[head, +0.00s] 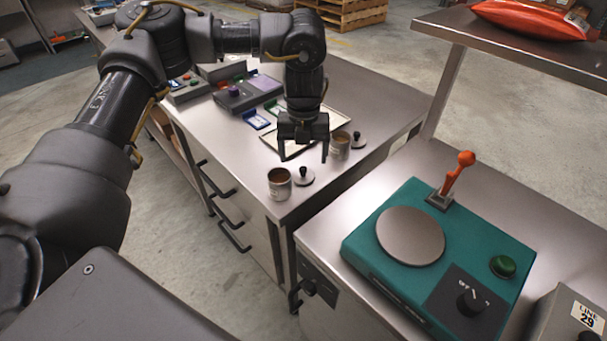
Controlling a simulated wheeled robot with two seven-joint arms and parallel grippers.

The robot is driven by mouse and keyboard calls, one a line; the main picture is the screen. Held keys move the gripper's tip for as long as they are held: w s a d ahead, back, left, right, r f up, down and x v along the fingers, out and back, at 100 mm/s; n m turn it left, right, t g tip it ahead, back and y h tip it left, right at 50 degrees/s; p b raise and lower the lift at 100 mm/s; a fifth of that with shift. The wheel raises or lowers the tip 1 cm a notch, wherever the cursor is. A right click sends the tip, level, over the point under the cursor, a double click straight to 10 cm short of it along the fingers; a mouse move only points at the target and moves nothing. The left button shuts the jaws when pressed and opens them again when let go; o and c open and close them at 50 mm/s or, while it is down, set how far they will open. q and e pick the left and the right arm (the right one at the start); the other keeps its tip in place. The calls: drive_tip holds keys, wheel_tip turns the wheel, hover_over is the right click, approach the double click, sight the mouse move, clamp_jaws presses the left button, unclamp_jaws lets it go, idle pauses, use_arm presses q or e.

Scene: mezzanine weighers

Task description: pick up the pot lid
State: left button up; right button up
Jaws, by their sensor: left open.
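A small metal pot (279,190) stands open near the front corner of the steel bench. A round pot lid (304,180) with a black knob lies flat just right of it. A second open pot (340,152) stands farther back, with another black-knobbed lid (358,142) on its right. My left gripper (304,158) points down, open and empty. In the picture it is above the near lid and left of the second pot, which its right finger partly overlaps. Its height above the bench is hard to tell. My right gripper is out of view.
A teal weigher (460,255) with an orange lever (457,177) stands on the right counter. A shelf (510,45) overhangs there. The bench's front right is clear.

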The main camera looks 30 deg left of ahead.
sight(303, 168)
use_arm(q)
drive_tip(key=shift+s+f, duration=0.1)
drive_tip(key=shift+s, duration=0.05)
wheel_tip(303, 168, down, 5)
drive_tip(key=shift+a+p, duration=0.1)
drive_tip(key=shift+p, duration=0.5)
drive_tip(key=shift+c, duration=0.4)
drive_tip(key=c, duration=1)
